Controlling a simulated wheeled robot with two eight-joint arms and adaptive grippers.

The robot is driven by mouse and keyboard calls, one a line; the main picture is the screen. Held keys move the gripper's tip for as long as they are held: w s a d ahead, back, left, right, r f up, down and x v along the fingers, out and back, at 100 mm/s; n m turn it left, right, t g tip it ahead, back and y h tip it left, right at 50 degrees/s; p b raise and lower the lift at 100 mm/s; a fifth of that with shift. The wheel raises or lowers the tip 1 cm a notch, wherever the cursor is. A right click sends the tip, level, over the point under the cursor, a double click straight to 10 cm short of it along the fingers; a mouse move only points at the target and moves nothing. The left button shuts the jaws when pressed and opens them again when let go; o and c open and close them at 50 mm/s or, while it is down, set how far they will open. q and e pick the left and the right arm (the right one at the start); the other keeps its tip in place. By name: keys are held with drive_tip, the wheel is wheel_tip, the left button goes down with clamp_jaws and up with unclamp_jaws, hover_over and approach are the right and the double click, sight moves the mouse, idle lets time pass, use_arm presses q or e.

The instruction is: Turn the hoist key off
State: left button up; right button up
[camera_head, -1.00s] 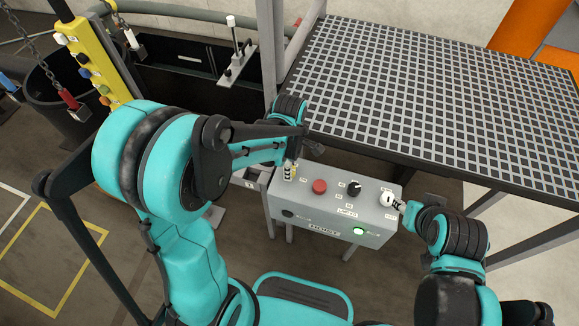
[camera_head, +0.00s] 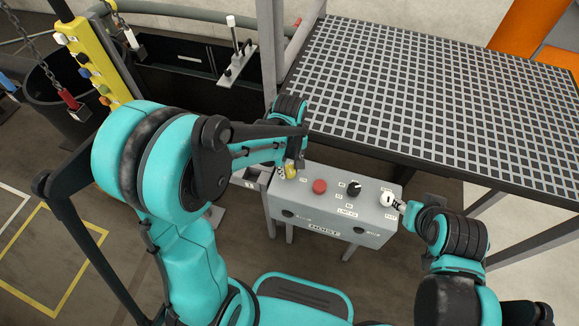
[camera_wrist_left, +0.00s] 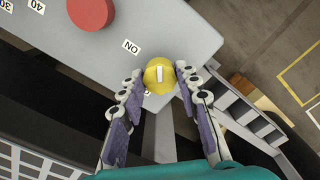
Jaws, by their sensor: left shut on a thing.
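The hoist key is a yellow round knob (camera_wrist_left: 159,76) with a white bar on top, at the end of the grey hoist control box (camera_head: 325,238). In the head view it shows as a small yellow patch (camera_head: 290,170) at the box's left end. My left gripper (camera_wrist_left: 160,72) is shut on it, a fingertip on each side. In the wrist view the white bar points away from the ON label (camera_wrist_left: 131,47); a second label beside the key is partly hidden. My right gripper (camera_head: 398,206) is at the box's right end, beside a white round knob (camera_head: 387,199); its fingers are too small to judge.
A red button (camera_head: 319,186) and a black dial (camera_head: 354,188) stand on the box top beside the key. A dark grid-topped table (camera_head: 440,110) lies behind. A yellow rack (camera_head: 88,65) and hanging chains are at the far left.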

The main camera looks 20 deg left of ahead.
sight(290, 169)
use_arm(q)
drive_tip(key=m, duration=0.3)
drive_tip(key=shift+m, duration=2.1)
drive_tip(key=shift+o, duration=0.2)
drive_tip(key=o, duration=1.1)
drive_tip(key=shift+r, duration=0.1)
wheel_tip(290, 169, up, 12)
drive_tip(key=shift+f, duration=0.1)
